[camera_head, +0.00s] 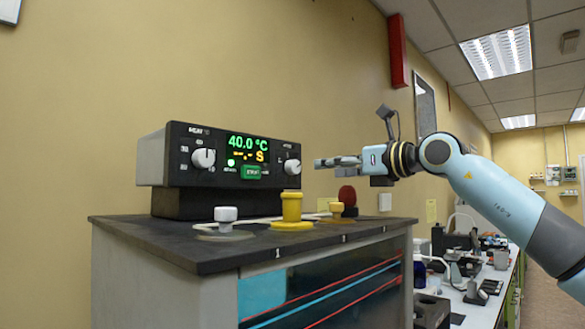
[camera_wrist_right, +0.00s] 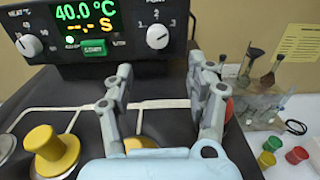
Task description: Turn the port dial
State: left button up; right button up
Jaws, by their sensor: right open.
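A black control unit (camera_head: 220,158) with a lit display stands on the dark top of a cabinet. Its right-hand white dial (camera_head: 292,166), with small number marks around it, also shows in the right wrist view (camera_wrist_right: 158,37). A second white dial (camera_head: 204,158) is on the left of the panel. My right gripper (camera_head: 318,163) is open and empty, to the right of the right-hand dial and apart from it. In the right wrist view, its two fingers (camera_wrist_right: 160,75) point toward the panel, with the dial beyond and between them. My left gripper is not in view.
A white knob (camera_head: 226,214), a yellow plug (camera_head: 291,206) and a smaller yellow knob (camera_head: 337,209) stand on the cabinet top (camera_head: 200,256) before the unit. A dark red knob (camera_head: 347,195) is behind. Small coloured pots (camera_wrist_right: 267,160) and glassware lie lower right.

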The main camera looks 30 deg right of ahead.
aim_at(297, 168)
jog(key=x, duration=0.1)
jog(key=p+x, duration=0.1)
jog(key=x, duration=0.1)
jog(key=p+x, duration=0.1)
jog(key=shift+w+a+r, duration=0.2)
jog(key=shift+a+r, duration=0.1)
jog(key=p+x, duration=0.1)
jog(key=x, duration=0.3)
jog(key=shift+w+f, duration=0.1)
jog(key=shift+f, duration=0.05)
jog(key=shift+w+a+f, duration=0.1)
jog(key=shift+w+f, duration=0.05)
jog(key=shift+w, duration=0.25)
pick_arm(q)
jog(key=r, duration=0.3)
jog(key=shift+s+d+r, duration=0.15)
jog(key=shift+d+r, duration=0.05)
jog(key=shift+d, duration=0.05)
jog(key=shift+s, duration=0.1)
pick_arm(e)
jog(key=c, duration=0.5)
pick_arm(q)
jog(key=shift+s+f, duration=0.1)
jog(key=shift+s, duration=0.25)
pick_arm(e)
jog(key=c, duration=0.6)
